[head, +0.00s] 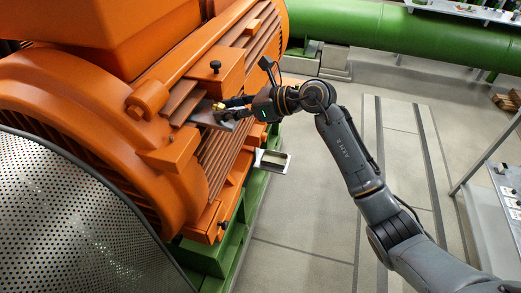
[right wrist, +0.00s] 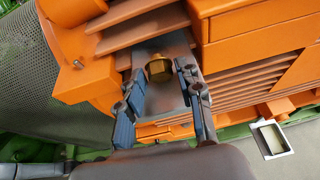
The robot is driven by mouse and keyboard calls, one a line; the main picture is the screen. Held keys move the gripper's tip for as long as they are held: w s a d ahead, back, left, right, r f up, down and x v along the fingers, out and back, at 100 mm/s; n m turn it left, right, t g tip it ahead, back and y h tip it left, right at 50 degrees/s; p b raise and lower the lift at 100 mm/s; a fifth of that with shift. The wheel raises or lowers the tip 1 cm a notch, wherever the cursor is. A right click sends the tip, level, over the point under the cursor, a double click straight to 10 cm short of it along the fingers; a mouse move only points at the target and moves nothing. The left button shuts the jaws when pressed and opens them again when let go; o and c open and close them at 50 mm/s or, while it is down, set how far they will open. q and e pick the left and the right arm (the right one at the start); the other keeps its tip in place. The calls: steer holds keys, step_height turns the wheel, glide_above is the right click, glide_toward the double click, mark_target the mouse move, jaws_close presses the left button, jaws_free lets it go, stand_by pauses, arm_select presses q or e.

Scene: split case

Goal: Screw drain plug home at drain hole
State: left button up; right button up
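The drain plug, a brass-coloured knob (right wrist: 158,69), stands at a grey metal plate (right wrist: 172,48) on the side of the orange machine. It also shows small in the head view (head: 219,106), just beyond my right gripper's fingers. My right gripper (right wrist: 163,78) points at the plug with its two fingers apart. One finger is on each side of the plug, with a visible gap on both sides. No drain hole shows; whether the plug covers it I cannot tell. My left gripper is not in view.
The orange machine (head: 85,85) has ribs around the plate and a black knob (head: 215,66) above. A small open metal tray (head: 273,161) sticks out below right. A perforated grey guard (head: 65,225) stands at left.

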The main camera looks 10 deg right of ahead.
jaws_close()
steer(key=shift+r+p, duration=1.4)
steer(key=shift+r, duration=1.15)
